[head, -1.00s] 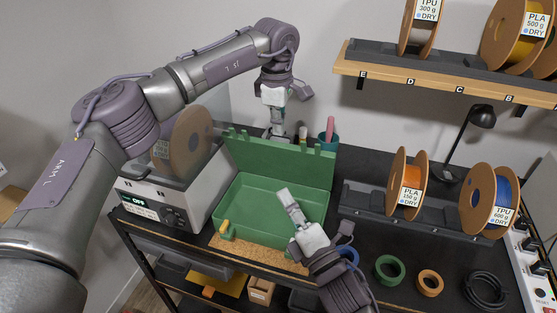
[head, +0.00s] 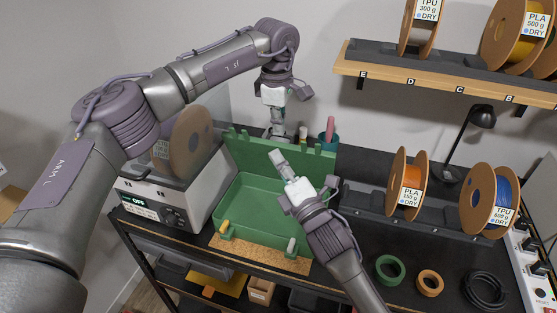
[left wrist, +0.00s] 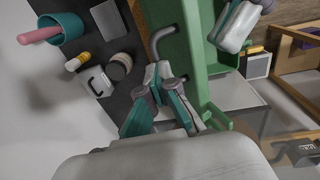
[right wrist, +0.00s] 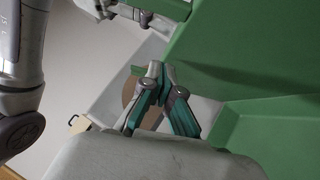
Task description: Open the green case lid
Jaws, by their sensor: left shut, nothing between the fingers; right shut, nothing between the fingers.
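The green case stands on the bench in the head view, its tray (head: 262,186) open to view. Its lid (head: 248,152) stands up along the back edge, roughly upright. A yellow latch (head: 224,228) and a grey latch (head: 291,246) are at the front. My left gripper (head: 276,136) is behind the lid, its tips partly hidden by it; its shut, empty fingers show in the left wrist view (left wrist: 160,73). My right gripper (head: 276,157) is shut and empty, in front of the lid and above the tray. It also shows in the right wrist view (right wrist: 155,70).
A dryer box (head: 165,200) with a spool stands left of the case. A teal cup (head: 327,141) is behind the lid. A spool rack (head: 365,204) and a lamp (head: 482,117) are to the right. Rings of filament (head: 389,269) lie at the front right.

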